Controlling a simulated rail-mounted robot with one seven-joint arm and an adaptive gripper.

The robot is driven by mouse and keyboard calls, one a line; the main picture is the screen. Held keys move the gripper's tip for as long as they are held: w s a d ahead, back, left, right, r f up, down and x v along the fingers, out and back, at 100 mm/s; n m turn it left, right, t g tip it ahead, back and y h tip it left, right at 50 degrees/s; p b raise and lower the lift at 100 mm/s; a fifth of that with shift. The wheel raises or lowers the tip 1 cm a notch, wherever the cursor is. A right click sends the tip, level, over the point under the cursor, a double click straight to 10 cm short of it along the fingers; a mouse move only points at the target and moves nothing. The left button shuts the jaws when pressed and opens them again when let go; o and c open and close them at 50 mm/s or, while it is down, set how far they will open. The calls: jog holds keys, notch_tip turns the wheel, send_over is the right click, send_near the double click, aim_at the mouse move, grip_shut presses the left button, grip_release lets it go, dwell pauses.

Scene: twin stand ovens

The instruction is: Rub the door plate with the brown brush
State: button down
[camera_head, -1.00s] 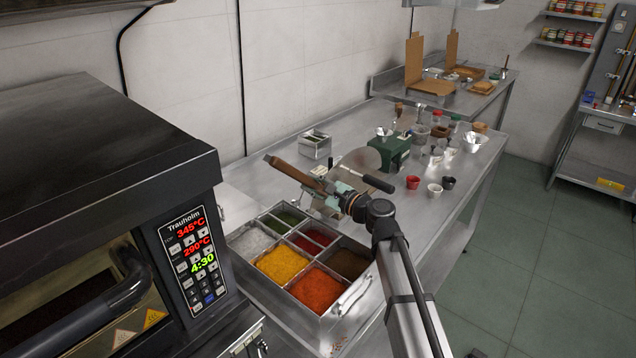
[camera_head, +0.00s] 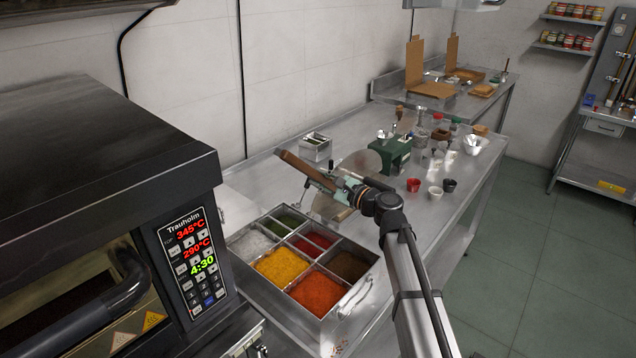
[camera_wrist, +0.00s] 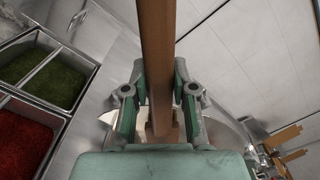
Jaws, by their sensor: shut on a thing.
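My gripper (camera_head: 330,184) is shut on the brown brush (camera_head: 299,165) and holds it in the air above the far side of the ingredient trays. In the wrist view the brown brush (camera_wrist: 157,60) is a long wooden bar between the green fingers (camera_wrist: 158,105). It runs away from the palm toward the picture's top edge, where its far end is cut off. In the head view the brush points left and slightly up, toward the wall. The oven (camera_head: 95,180) with its lit control panel stands at the left, well apart from the brush. I cannot tell which surface is the door plate.
A steel bin (camera_head: 340,312) with several compartments of coloured toppings lies below my arm. A green-based machine (camera_head: 392,153), small cups and a small steel container (camera_head: 316,147) stand on the steel counter. Open floor lies at the right.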

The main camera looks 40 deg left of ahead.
jog(key=shift+w+a+b, duration=0.1)
jog(key=shift+w+b, duration=0.55)
jog(key=shift+w, duration=2.9)
jog(key=shift+s, duration=0.15)
jog(key=s, duration=1)
jog(key=shift+s, duration=0.25)
jog(key=d, duration=0.6)
jog(key=shift+w+b, duration=0.15)
jog(key=shift+b, duration=0.25)
jog(key=shift+d, duration=1.5)
